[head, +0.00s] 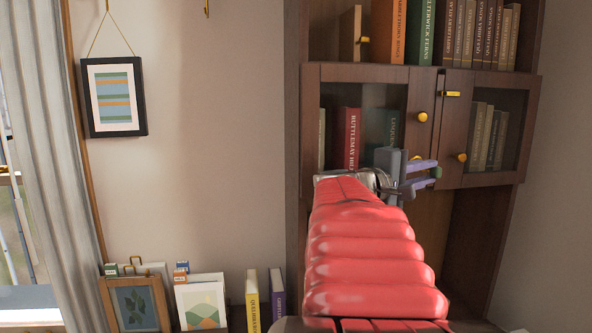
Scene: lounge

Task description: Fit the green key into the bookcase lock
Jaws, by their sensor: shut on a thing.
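The wooden bookcase (293,150) has two glass-fronted doors, a left door (350,73) and a right door (530,100). My gripper (430,173), with lavender fingers, is in front of the left door's lower right part, near where the doors meet. It is shut on a small green piece (437,172), which looks like the green key; its shape is mostly hidden by the fingers. A small brass piece (416,157) shows just behind the gripper and may be the lock; it is partly hidden. I cannot tell whether the key touches it.
Brass knobs sit on the left door (422,117) and right door (462,157). A brass bar (452,93) is near the right door's top. Books (420,35) fill the upper shelf. Framed pictures (137,303) and upright books (252,300) stand low left. A curtain (45,150) hangs far left.

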